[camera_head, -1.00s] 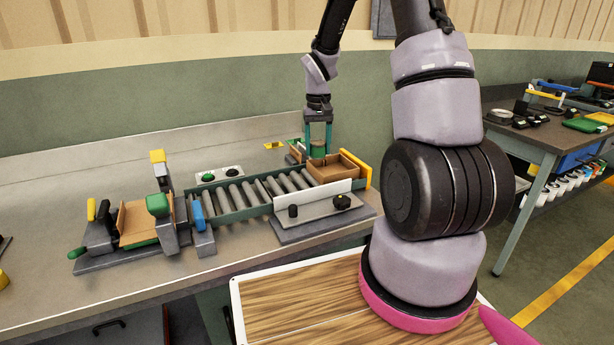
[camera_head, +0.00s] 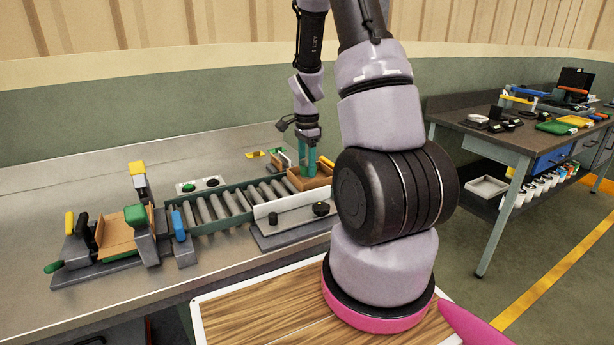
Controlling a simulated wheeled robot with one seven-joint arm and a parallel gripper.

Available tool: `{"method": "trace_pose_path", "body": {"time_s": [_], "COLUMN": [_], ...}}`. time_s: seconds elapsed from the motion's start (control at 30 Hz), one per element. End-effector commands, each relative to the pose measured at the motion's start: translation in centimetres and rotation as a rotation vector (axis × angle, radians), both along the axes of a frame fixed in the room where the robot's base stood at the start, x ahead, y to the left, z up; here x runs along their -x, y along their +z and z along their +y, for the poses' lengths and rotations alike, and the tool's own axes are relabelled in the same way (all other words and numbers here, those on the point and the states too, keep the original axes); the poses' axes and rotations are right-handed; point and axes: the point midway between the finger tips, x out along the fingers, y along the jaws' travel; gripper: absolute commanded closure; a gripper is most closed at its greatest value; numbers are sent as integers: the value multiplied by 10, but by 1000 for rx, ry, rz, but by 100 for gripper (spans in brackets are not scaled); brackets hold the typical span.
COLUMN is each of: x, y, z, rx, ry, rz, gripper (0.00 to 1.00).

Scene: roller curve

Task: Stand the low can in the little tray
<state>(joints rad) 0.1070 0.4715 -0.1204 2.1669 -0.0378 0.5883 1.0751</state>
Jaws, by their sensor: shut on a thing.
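The little tray (camera_head: 322,180) is a brown open box at the right end of the roller conveyor. My gripper (camera_head: 308,168), with teal fingers pointing down, is over the left part of this tray, its fingertips at about rim height or just inside. It is shut on the low can, a green thing that shows only in small part between the fingers. The can's base is hidden, so I cannot tell whether it touches the tray floor.
The grey rollers (camera_head: 232,204) run left from the tray. A white plate and a grey block with a black knob (camera_head: 321,208) stand in front. A clamp fixture with a brown panel (camera_head: 115,234) is at the left. A side table (camera_head: 478,125) stands right.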

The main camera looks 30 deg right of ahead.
Motion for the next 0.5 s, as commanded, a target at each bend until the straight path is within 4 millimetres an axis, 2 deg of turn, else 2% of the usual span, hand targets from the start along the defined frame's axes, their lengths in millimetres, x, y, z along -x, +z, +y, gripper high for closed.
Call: {"method": "trace_pose_path", "body": {"time_s": [0.23,0.5], "x": [1,3], "y": [-34,-39], "z": [0,1], "rx": [-2,-2], "ry": [1,5], "rz": [4,7], "gripper": [100,100]}}
